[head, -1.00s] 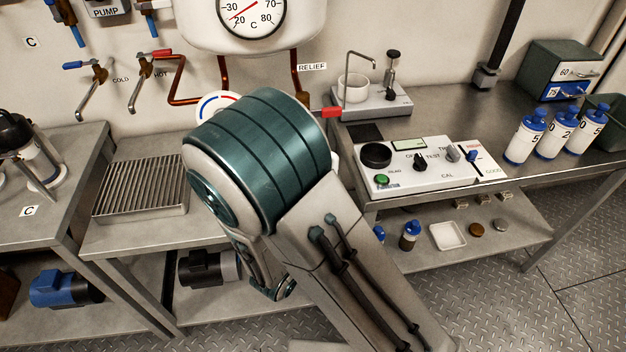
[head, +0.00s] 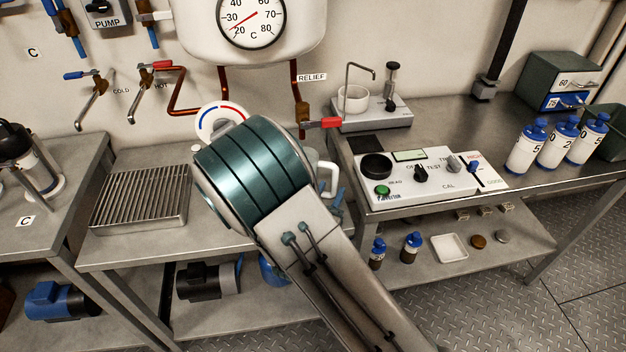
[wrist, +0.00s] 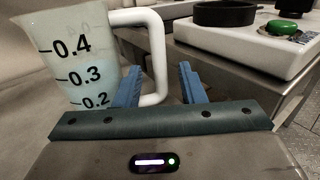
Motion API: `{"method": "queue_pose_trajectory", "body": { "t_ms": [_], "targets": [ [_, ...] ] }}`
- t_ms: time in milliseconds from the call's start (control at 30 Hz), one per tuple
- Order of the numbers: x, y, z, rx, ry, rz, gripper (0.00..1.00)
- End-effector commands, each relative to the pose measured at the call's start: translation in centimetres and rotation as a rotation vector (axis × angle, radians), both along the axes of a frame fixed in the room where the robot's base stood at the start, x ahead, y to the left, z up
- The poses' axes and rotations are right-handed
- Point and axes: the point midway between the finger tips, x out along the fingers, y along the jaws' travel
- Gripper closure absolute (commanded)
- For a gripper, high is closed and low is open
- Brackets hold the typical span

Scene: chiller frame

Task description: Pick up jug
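The jug (wrist: 75,60) is translucent and pale with black marks 0.4, 0.3 and 0.2, and fills the left of the wrist view. Its white handle (wrist: 157,58) extends right from the body. My gripper (wrist: 159,75) has two blue fingers spread apart, one on each side of the handle's upright part, with a gap visible on the right. I cannot tell whether the left finger touches the handle or jug. In the head view my arm hides most of the jug; its white handle (head: 330,178) shows right of the arm, near blue fingers (head: 341,200).
A white test panel (head: 430,175) with a black ring and green button stands to the right on the bench. A slotted drain tray (head: 140,198) is at left. Red-handled relief valve (head: 322,123) and pipes are behind. Several blue-capped bottles (head: 525,150) stand far right.

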Motion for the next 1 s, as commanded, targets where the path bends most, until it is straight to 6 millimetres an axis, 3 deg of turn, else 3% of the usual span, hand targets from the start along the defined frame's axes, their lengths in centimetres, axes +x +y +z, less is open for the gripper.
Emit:
{"method": "queue_pose_trajectory", "body": {
  "t_ms": [200,467,600,1000],
  "targets": [
    [3.2,-1.0,-0.2,0.001,0.0,-0.003,0.64],
    [3.7,-1.1,-0.2,0.001,0.0,-0.001,0.64],
    [3.7,-1.1,-0.1,0.001,0.0,-0.001,1.0],
    [3.7,-1.1,0.1,0.003,-0.002,-0.001,1.0]
  ]
}}
